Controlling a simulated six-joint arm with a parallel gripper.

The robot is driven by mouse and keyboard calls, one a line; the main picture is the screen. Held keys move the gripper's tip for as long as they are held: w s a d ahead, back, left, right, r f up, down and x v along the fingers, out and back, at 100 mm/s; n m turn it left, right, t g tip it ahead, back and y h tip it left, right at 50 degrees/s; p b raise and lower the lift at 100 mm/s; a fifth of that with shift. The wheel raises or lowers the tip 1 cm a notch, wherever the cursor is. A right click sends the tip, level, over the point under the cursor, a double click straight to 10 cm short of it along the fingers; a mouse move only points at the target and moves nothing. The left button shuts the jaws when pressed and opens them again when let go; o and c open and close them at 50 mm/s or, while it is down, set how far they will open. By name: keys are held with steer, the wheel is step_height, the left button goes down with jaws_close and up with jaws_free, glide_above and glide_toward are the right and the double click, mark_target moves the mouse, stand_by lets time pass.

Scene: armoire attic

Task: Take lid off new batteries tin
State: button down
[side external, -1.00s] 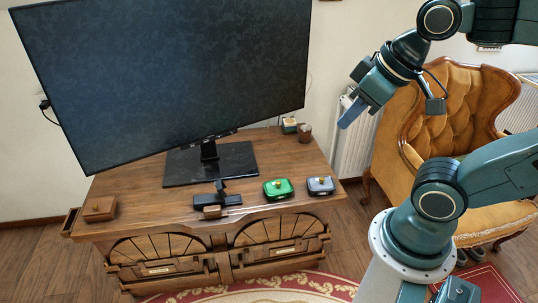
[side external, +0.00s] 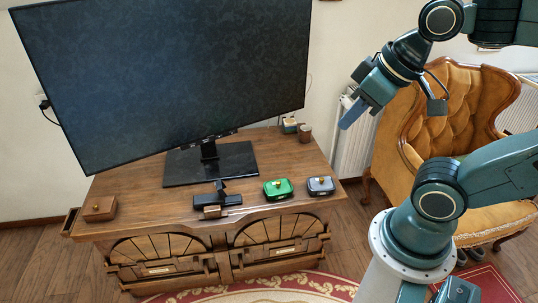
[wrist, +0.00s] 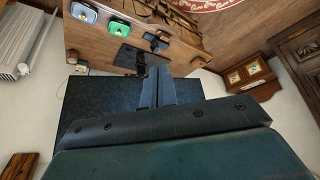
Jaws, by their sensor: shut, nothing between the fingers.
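Two small lidded tins stand side by side at the front right of the wooden cabinet top. One is a green tin (side external: 278,188) with a gold knob on its lid. The other is a grey-blue tin (side external: 320,186) with a similar knob. Both lids look seated. I cannot tell from the frames which tin is for new batteries. The wrist view also shows the green tin (wrist: 118,28) and the grey-blue tin (wrist: 83,12) near its top. My gripper (side external: 350,113) is shut and empty, raised in the air to the right of the cabinet, well apart from both tins.
A large tilted monitor (side external: 165,75) on a black base (side external: 212,165) fills the cabinet's back and left. A dark bar (side external: 217,200) lies left of the green tin. A wooden box (side external: 100,208) stands far left, a small cup (side external: 305,134) back right. An armchair (side external: 450,110) stands right.

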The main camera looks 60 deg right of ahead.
jaws_free()
stand_by(0.4)
steer(key=shift+w, duration=0.1)
steer(key=w+d+f+m+g, duration=0.1)
steer(key=w+d+f+m, duration=0.3)
steer(key=w, duration=0.3)
steer(key=w+d+f+m+g+y, duration=0.1)
steer(key=w+d+f+m, duration=0.1)
steer(key=w+d+m, duration=0.4)
steer(key=w+d+f+m+g, duration=0.15)
steer(key=w+f+m, duration=0.25)
steer(key=w, duration=0.5)
steer(key=w+d+f+m+y, duration=0.1)
steer(key=d+f+m, duration=0.5)
steer(key=f, duration=0.7)
steer(key=w+d+f+m+y, duration=0.1)
steer(key=d+f+m, duration=0.5)
steer(key=d+f, duration=0.4)
step_height(320, 180, down, 3)
steer(key=shift+w+r+t+y, duration=0.15)
steer(key=shift+t+y, duration=0.15)
steer(key=shift+t, duration=0.15)
